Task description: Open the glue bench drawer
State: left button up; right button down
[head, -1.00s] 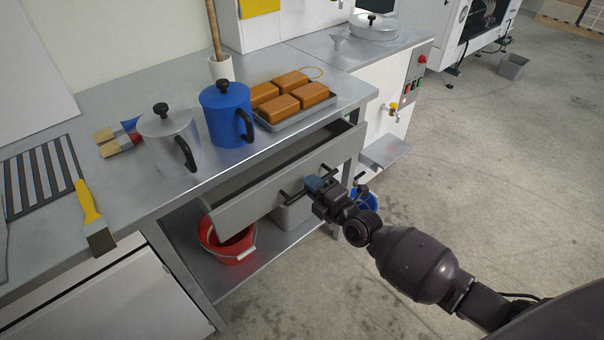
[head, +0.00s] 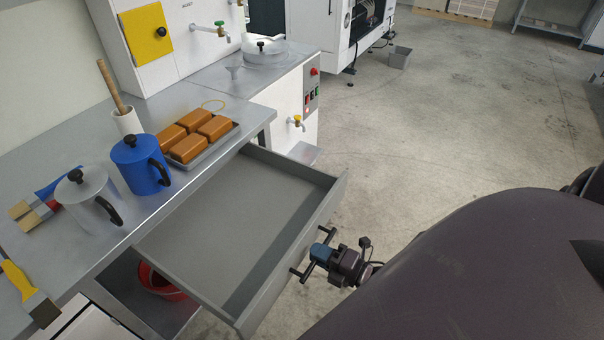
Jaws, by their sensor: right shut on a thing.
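The glue bench drawer (head: 240,215) is pulled far out from under the bench top and its grey inside shows empty. Its front panel carries a dark bar handle (head: 298,273). My right gripper (head: 319,256) is shut on the handle at the outer side of the drawer front. The large dark link of my right arm fills the lower right. The glue bench (head: 195,205) has a grey metal top. My left gripper is not in view.
On the bench stand a blue pot (head: 138,166), a silver pot (head: 86,200) and a tray (head: 216,150) with several orange-brown blocks. A red bucket (head: 152,282) sits below, partly hidden by the drawer. The floor to the right is open.

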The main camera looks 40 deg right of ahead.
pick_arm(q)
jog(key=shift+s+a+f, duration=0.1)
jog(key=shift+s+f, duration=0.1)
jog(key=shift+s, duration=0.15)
pick_arm(e)
jog(key=shift+v, duration=0.8)
jog(key=c, duration=1.2)
grip_release()
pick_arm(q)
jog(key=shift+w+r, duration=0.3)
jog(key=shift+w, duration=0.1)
pick_arm(e)
jog(key=shift+o, duration=0.2)
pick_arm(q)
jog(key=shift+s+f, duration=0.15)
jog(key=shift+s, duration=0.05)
pick_arm(e)
jog(key=v, duration=1.1)
